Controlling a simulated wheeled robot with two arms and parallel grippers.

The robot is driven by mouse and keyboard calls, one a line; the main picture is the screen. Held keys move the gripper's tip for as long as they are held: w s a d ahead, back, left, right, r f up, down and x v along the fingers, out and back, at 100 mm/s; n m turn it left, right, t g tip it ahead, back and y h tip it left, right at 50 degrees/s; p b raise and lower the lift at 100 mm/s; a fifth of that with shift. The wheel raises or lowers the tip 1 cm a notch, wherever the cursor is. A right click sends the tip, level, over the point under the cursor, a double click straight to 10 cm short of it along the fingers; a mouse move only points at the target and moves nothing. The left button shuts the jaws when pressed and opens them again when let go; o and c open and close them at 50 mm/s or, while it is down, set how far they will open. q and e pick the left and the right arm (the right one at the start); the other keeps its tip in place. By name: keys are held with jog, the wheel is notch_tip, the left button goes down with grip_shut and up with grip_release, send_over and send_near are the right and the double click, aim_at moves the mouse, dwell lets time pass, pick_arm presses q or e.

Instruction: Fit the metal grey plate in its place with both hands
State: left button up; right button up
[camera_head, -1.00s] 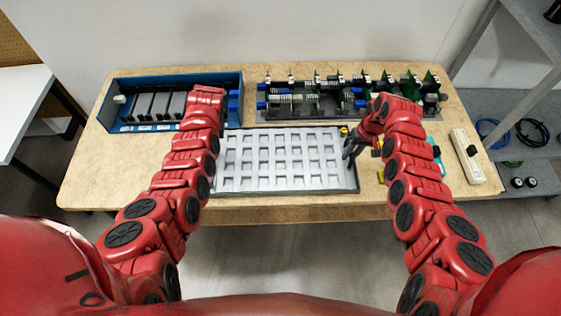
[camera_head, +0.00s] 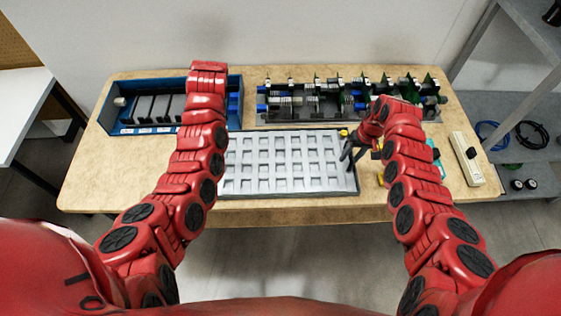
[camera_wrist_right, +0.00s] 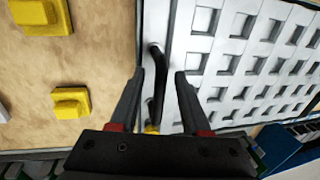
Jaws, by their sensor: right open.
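The grey plate (camera_head: 285,187) with rows of square pockets lies flat in a dark frame at the front middle of the table. It also shows in the right wrist view (camera_wrist_right: 190,20). My right gripper (camera_head: 347,157) is at the plate's right edge, fingers pointing down. In the right wrist view my right gripper (camera_wrist_right: 160,76) is open, its fingers on either side of a black bar-like handle (camera_wrist_right: 156,62) at the plate's edge. I cannot tell whether they touch it. My left arm (camera_head: 200,150) reaches over the plate's left end; its gripper is hidden.
A blue box (camera_head: 115,103) with dark upright modules stands at the back left. A dark rack (camera_head: 300,114) with green boards and cylinders stands at the back right. Yellow blocks (camera_wrist_right: 70,102) lie right of the plate. A white power strip (camera_head: 466,158) is at the right edge.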

jog(key=shift+r, duration=0.2)
pick_arm(q)
jog(key=shift+d+r, duration=0.2)
jog(key=shift+r, duration=0.85)
pick_arm(e)
notch_tip(320, 180, up, 11)
jog(key=d, duration=0.2)
jog(key=shift+d+r, duration=0.15)
jog(key=shift+r, duration=0.05)
jog(key=shift+w, duration=0.1)
